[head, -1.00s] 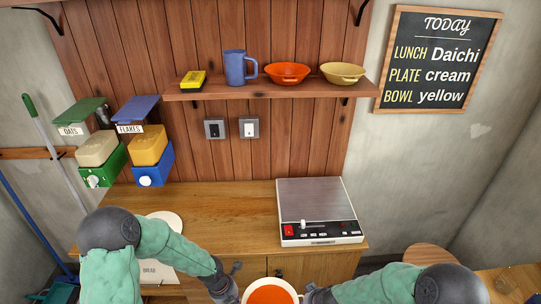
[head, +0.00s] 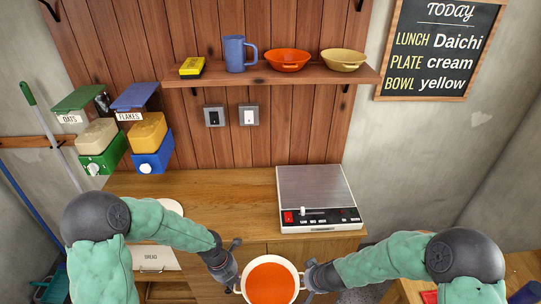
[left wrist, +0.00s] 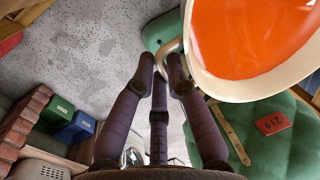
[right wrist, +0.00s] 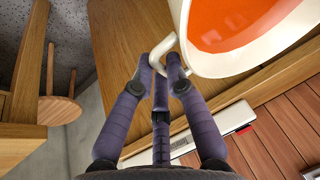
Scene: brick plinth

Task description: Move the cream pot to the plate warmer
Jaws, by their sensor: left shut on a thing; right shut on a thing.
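The cream pot (head: 271,280) holds orange contents and hangs level between my two grippers, in front of the wooden counter's near edge. My left gripper (head: 232,276) is shut on its left handle, which shows in the left wrist view (left wrist: 171,46). My right gripper (head: 308,276) is shut on its right handle, which shows in the right wrist view (right wrist: 163,48).
The wooden counter (head: 235,205) is clear left of the warmer. The shelf (head: 215,77) above holds a blue mug (head: 236,53), an orange bowl (head: 287,60) and a yellow bowl (head: 343,60).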

